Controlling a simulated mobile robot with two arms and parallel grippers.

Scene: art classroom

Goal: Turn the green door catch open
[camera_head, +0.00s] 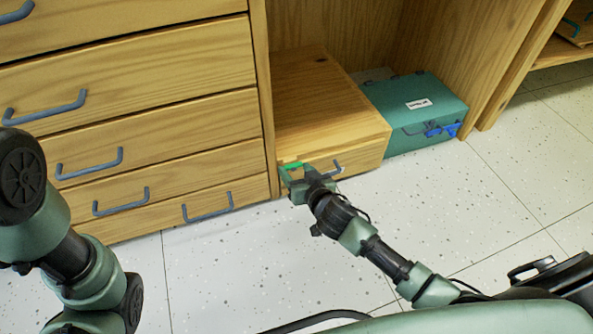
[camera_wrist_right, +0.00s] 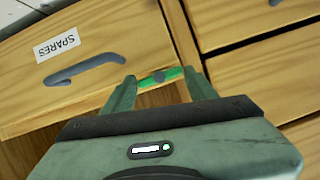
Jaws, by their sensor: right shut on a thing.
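The green door catch (camera_head: 292,166) sits at the left edge of the front of a low wooden box (camera_head: 325,95). It lies roughly level in the head view. The right wrist view shows the catch (camera_wrist_right: 172,75) with a grey round pivot, between my two fingers. My right gripper (camera_head: 299,178) is shut on the catch; the wrist view also shows this gripper (camera_wrist_right: 160,82). The box front has a grey handle (camera_wrist_right: 85,68) and a label reading SPARES (camera_wrist_right: 57,43), both upside down in the wrist view. My left gripper is out of view.
A wooden drawer unit (camera_head: 140,75) with grey handles stands close left of the box. A teal case (camera_head: 420,115) with a blue latch (camera_head: 443,129) stands to the right. The speckled floor (camera_head: 240,265) in front is clear apart from my arms.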

